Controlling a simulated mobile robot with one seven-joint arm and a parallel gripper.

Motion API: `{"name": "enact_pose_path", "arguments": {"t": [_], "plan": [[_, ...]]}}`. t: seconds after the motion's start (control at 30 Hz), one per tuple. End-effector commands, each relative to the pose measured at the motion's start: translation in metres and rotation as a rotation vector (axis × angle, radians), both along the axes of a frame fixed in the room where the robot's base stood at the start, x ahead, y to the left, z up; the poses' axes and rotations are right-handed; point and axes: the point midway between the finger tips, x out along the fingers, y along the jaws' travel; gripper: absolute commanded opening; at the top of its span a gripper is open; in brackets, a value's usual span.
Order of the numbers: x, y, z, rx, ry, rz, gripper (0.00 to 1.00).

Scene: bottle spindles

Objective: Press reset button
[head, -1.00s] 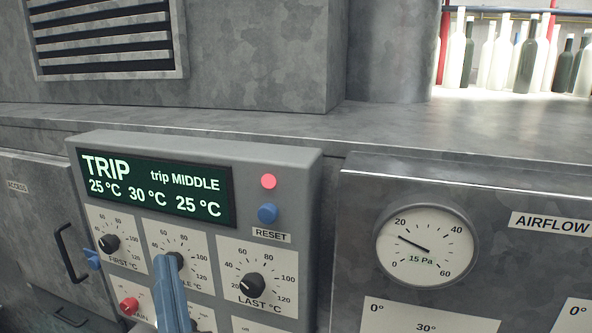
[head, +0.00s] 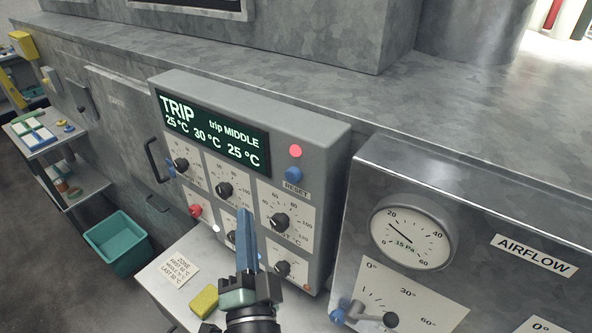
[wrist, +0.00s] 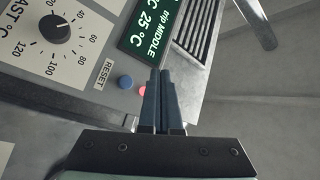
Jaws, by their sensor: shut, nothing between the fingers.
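The blue reset button (head: 294,174) sits on the grey control box (head: 330,150), just above the RESET label and below a lit red lamp (head: 295,151). The box's display (head: 212,130) reads TRIP, trip MIDDLE, with 25, 30 and 25 °C. My gripper (head: 243,215) is shut and empty, in front of the lower dials, below and left of the button in the head view. In the wrist view the button (wrist: 125,82) shows just left of the shut fingertips (wrist: 160,75), which partly cover the red lamp (wrist: 142,91).
Dials (head: 279,222) and a red knob (head: 196,211) stick out from the box near my gripper. A shelf below holds a yellow sponge (head: 204,301) and a zone note (head: 176,270). An airflow panel (head: 480,215) stands to the right. A teal bin (head: 118,243) is at left.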

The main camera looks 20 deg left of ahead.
Motion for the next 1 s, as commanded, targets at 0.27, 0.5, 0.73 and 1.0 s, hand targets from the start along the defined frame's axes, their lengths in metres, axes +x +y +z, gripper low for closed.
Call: {"name": "enact_pose_path", "arguments": {"t": [0.27, 0.5, 0.73, 1.0], "plan": [[0.003, -0.001, 0.0, -0.001, -0.002, -0.001, 0.0], [0.027, -0.01, -0.001, -0.001, -0.003, -0.001, 0.0], [0.058, -0.021, -0.001, 0.0, -0.003, -0.002, 0.0], [0.08, -0.029, -0.001, 0.0, -0.002, -0.001, 0.0]]}}
